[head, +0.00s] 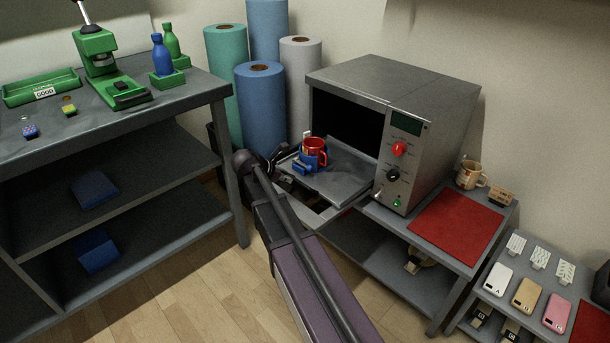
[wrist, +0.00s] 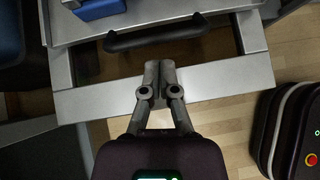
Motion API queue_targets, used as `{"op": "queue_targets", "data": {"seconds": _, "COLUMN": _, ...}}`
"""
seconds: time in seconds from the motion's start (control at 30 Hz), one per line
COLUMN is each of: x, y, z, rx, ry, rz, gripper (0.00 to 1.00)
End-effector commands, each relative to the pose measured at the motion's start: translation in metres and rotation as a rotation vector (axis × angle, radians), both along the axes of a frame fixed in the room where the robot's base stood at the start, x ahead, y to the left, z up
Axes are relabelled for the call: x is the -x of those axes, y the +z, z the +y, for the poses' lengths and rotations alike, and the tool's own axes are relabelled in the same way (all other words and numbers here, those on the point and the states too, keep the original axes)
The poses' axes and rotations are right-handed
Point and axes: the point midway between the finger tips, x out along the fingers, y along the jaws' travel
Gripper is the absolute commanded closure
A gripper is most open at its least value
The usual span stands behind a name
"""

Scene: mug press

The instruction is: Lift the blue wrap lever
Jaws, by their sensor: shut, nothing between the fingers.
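A red mug (head: 315,150) sits on the pulled-out tray (head: 345,179) of the grey oven-like press (head: 440,110). The blue wrap lever (head: 303,167) is low at the mug's near left side. A blue part, seemingly this lever or its base, is cut off at the top left of the wrist view (wrist: 99,8). My gripper (wrist: 159,66) is shut and empty. In the wrist view its fingertips are just below the tray's black handle (wrist: 155,33), over the grey frame, apart from the blue part. In the head view my arm hides much of the gripper.
The press has a red knob (head: 399,148) and a dark open chamber. A red mat (head: 456,226) and a tan mug (head: 470,174) are to the right. Blue, green and grey rolls (head: 260,110) stand behind the tray. A workbench (head: 180,95) with green fixtures is at left.

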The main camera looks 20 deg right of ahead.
Motion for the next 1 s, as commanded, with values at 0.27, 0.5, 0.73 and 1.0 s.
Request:
{"op": "queue_targets", "data": {"seconds": 0.27, "x": -0.027, "y": 0.015, "z": -0.009, "rx": 0.129, "ry": 0.143, "rz": 0.138, "gripper": 1.00}}
{"op": "queue_targets", "data": {"seconds": 0.5, "x": -0.028, "y": 0.016, "z": -0.009, "rx": 0.139, "ry": 0.157, "rz": 0.151, "gripper": 1.00}}
{"op": "queue_targets", "data": {"seconds": 0.73, "x": -0.028, "y": 0.015, "z": -0.009, "rx": 0.139, "ry": 0.157, "rz": 0.151, "gripper": 1.00}}
{"op": "queue_targets", "data": {"seconds": 1.0, "x": -0.030, "y": 0.006, "z": -0.018, "rx": 0.138, "ry": 0.155, "rz": 0.149, "gripper": 1.00}}
